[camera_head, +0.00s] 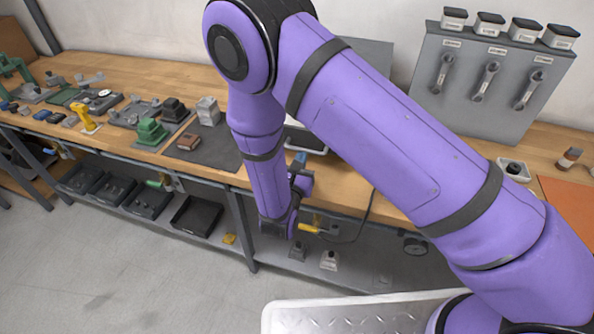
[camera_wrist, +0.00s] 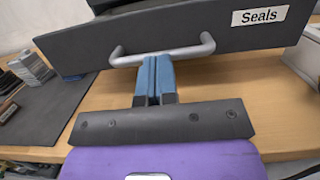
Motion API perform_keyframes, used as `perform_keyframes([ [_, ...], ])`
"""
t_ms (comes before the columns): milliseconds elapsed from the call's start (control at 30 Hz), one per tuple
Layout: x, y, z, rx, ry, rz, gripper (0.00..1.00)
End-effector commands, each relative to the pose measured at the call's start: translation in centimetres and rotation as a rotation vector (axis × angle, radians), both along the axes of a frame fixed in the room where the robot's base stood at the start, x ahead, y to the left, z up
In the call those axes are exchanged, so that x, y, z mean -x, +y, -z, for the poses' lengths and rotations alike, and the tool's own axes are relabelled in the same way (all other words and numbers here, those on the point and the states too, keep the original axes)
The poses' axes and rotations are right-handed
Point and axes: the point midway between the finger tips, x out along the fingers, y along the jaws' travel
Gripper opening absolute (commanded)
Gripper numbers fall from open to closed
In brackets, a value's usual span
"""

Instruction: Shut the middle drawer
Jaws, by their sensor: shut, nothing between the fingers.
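A dark grey drawer front (camera_wrist: 215,32) with a white "Seals" label fills the top of the wrist view. Its grey bar handle (camera_wrist: 190,52) runs across the front. I cannot tell from these views whether this is the middle drawer, or how far it stands out. My gripper (camera_wrist: 155,66) has its two blue fingers together, empty, with the tips at the handle's bar; whether they touch it is unclear. In the head view my gripper (camera_head: 300,158) is at the bench's front edge, before a grey cabinet (camera_head: 308,138) mostly hidden by my arm.
The wooden bench (camera_head: 345,190) carries a dark mat (camera_head: 218,150) with small parts to the left. A grey tool panel (camera_head: 485,85) with wrenches stands at the back right. Under the bench are black bins (camera_head: 195,215) and a lower shelf. A small white tray (camera_head: 513,170) sits right.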

Motion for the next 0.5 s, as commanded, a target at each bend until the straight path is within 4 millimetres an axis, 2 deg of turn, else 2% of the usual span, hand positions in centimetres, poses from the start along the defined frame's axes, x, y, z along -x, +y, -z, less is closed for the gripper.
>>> perform_keyframes([
  [500,-0.57,-0.21,-0.08,0.000,0.000,0.000,0.00],
])
